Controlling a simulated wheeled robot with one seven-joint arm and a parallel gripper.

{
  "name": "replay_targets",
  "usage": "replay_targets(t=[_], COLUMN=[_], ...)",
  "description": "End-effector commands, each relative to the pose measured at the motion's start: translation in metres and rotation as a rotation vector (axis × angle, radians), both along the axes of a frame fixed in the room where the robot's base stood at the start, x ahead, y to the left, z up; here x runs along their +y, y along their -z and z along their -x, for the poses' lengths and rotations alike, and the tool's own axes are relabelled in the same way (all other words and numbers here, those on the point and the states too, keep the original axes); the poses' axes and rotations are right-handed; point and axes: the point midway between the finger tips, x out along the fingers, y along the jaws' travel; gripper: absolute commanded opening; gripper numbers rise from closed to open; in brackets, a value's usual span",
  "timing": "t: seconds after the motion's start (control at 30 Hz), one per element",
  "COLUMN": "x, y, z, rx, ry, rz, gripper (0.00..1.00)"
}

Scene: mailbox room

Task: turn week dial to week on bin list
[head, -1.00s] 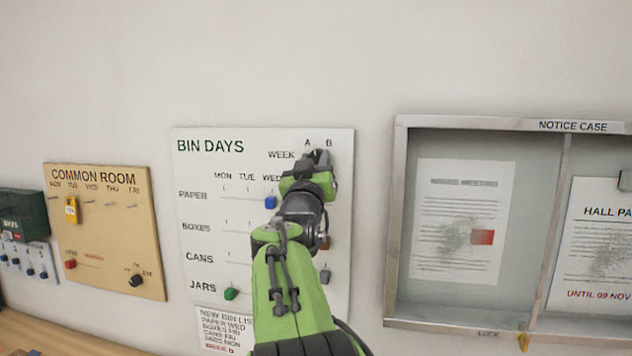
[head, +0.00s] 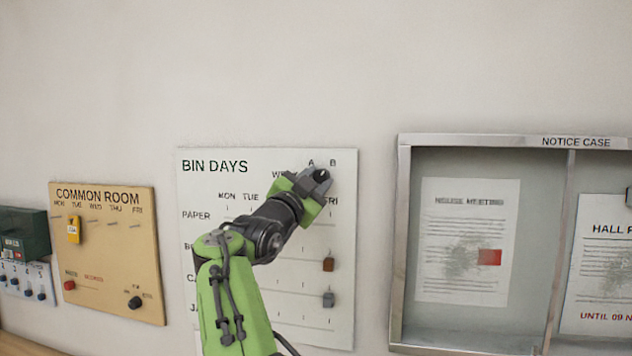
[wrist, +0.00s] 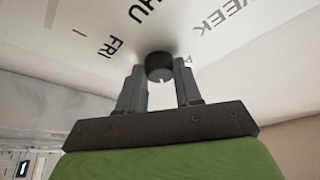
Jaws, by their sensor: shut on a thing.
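The white BIN DAYS board (head: 215,185) hangs on the wall in the middle of the head view. Its week dial (wrist: 160,66) is a dark round knob with a small white mark, seen in the wrist view. My gripper (head: 319,175) is at the board's upper right, just below the letters A and B. In the wrist view my gripper (wrist: 160,80) has one finger on each side of the dial and is shut on it. The white mark faces the gripper's palm. The bin list below the board is hidden behind my arm.
The COMMON ROOM board (head: 105,250) hangs to the left. The metal-framed notice case (head: 403,240) stands out to the right. The wall above is clear.

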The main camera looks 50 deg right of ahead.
Motion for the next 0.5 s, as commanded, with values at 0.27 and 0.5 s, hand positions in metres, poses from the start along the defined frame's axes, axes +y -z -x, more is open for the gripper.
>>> replay_targets(t=[0.27, 0.5], x=[0.0001, 0.0002], y=[0.0004, 0.0004], z=[-0.0014, -0.0012], rx=[-0.056, -0.063], ry=[-0.002, -0.001], rz=[-0.027, -0.03], gripper=[0.04, 0.04])
